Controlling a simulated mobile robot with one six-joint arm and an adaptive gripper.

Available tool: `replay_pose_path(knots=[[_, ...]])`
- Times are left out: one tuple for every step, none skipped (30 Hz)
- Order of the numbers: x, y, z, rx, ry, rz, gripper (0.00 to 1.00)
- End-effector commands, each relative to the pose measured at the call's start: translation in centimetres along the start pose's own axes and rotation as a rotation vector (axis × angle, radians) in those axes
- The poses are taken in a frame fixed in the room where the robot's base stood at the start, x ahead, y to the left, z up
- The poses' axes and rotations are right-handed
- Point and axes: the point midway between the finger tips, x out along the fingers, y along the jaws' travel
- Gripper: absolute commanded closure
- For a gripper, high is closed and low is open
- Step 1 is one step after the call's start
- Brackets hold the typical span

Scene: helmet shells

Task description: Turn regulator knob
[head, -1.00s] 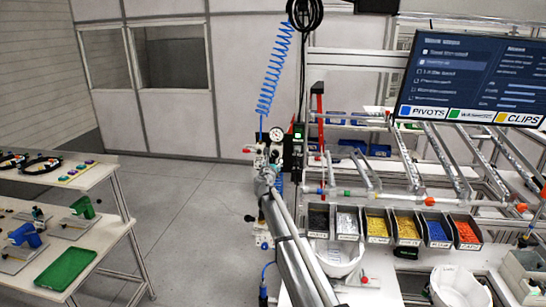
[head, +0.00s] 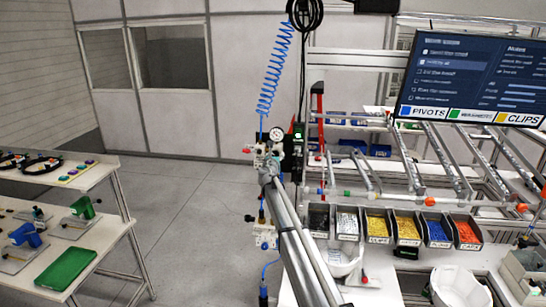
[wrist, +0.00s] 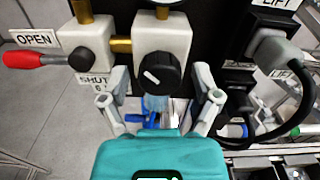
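The regulator knob (wrist: 158,72) is black with a white mark, on the front of a pale valve body (wrist: 178,38) in the wrist view. The mark looks slanted. My gripper (wrist: 161,90) is open, with one grey finger at each side of the knob and visible gaps between. I cannot tell how deep the fingers reach around it. In the head view my arm's end covers the knob, below the round pressure gauge (head: 277,133).
A red lever (wrist: 35,58) sits left of the knob, between OPEN and SHUT labels. A blue coiled hose (head: 272,80) hangs above. Part bins (head: 405,228) stand to the right.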

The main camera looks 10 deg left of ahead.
Motion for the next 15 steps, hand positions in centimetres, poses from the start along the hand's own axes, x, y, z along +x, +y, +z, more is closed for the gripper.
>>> replay_pose_path(knots=[[0.0,0.0,0.0,0.0,0.0,0.0,0.36],[0.0,0.0,0.0,0.0,0.0,0.0,0.42],[0.0,0.0,0.0,0.0,0.0,0.0,0.49],[0.0,0.0,0.0,0.0,0.0,0.0,0.55],[0.0,0.0,0.0,0.0,0.0,0.0,0.6],[0.0,0.0,0.0,0.0,0.0,0.0,0.68],[0.0,0.0,0.0,0.0,0.0,0.0,0.73],[0.0,0.0,0.0,0.0,0.0,0.0,0.79],[0.0,0.0,0.0,0.0,0.0,0.0,0.86],[0.0,0.0,0.0,0.0,0.0,0.0,0.92],[0.0,0.0,0.0,0.0,0.0,0.0,0.97],[0.1,1.1,0.1,0.0,0.0,0.002,0.98],[0.0,0.8,0.1,0.0,0.0,0.002,0.98],[0.0,0.6,0.1,0.001,-0.001,0.003,0.98],[0.0,0.5,0.1,0.002,-0.001,0.003,0.97]])
